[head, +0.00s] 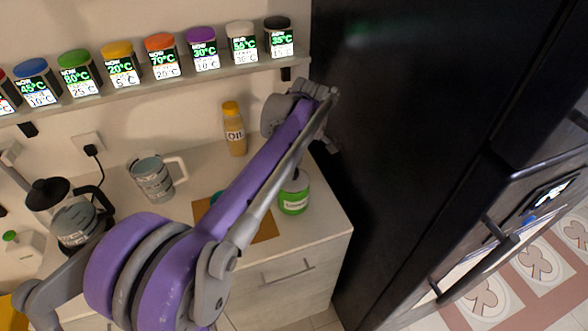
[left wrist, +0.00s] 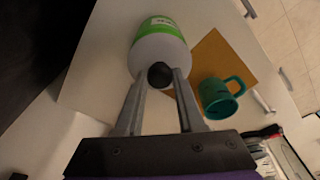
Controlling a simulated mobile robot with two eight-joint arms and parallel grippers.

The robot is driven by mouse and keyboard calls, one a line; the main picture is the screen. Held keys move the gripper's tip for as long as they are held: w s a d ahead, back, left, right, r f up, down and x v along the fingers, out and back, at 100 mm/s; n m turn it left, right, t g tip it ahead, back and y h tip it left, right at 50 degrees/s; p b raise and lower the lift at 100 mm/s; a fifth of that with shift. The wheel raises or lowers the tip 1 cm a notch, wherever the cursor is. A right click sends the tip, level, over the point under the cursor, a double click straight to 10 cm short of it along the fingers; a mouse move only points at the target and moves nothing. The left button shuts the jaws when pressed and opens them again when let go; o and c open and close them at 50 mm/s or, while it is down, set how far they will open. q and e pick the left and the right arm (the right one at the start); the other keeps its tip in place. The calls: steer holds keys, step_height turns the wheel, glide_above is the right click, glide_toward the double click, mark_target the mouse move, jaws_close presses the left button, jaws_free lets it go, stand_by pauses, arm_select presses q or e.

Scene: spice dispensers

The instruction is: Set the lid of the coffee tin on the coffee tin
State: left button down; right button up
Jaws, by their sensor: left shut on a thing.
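The coffee tin (head: 294,196), white with a green label band, stands on the counter near its right end; its top is partly hidden by my arm in the head view. In the left wrist view the tin (left wrist: 153,24) lies straight ahead of my left gripper (left wrist: 162,77). The gripper is shut on the black knob (left wrist: 160,74) of the tin's lid (left wrist: 158,58). The pale lid is in line with the tin. I cannot tell whether it touches the rim all round. My right gripper is not in view.
A teal mug (left wrist: 216,98) stands on a brown mat (left wrist: 222,60) beside the tin. An oil bottle (head: 234,130), a measuring jug (head: 152,180) and a coffee press (head: 75,212) stand further left. A black fridge (head: 400,120) borders the counter's right. A shelf (head: 150,88) of spice dispensers runs above.

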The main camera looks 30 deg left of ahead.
arm_select(q)
steer(key=shift+f, duration=0.2)
steer(key=shift+f, duration=0.2)
steer(key=c, duration=0.5)
jaws_free()
steer(key=shift+r, duration=0.15)
